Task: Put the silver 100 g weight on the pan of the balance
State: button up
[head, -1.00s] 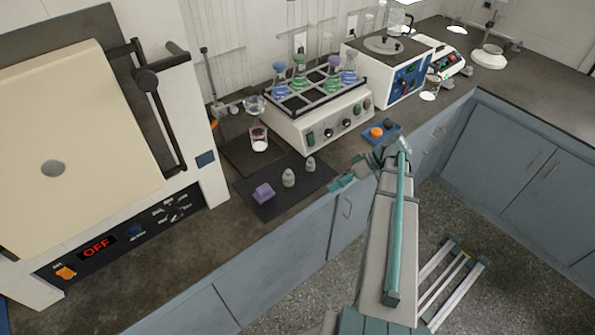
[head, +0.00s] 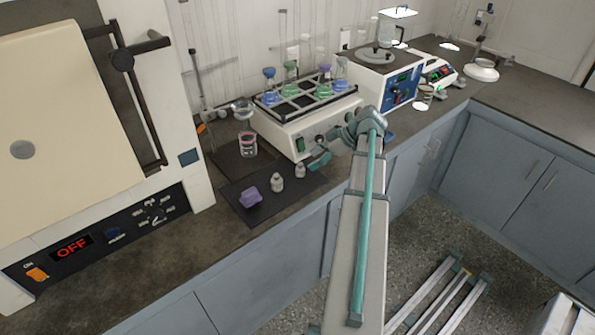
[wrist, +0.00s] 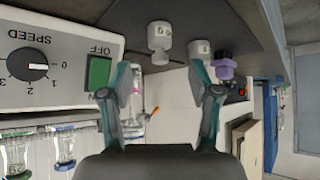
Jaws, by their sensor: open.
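A white instrument with lit red and green spots (head: 437,73) at the back right may be the balance.
A shaker with coloured flasks (head: 305,122) stands right behind my gripper, a glass beaker (head: 247,146) behind the mat. A blue-panelled box (head: 385,75) stands farther right. The left front counter is clear.

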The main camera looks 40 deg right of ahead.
aim_at(300, 166)
jog(key=p+x, duration=0.1)
jog(key=x, duration=0.4)
jog(key=shift+w+a+p, duration=0.25)
jog(key=shift+a+p, duration=0.05)
jog(key=shift+p, duration=0.05)
jog(key=shift+w+a+f, duration=0.3)
jog(key=shift+w+f, duration=0.05)
jog(key=shift+f, duration=0.15)
grip_shut()
jog(key=shift+r, duration=0.1)
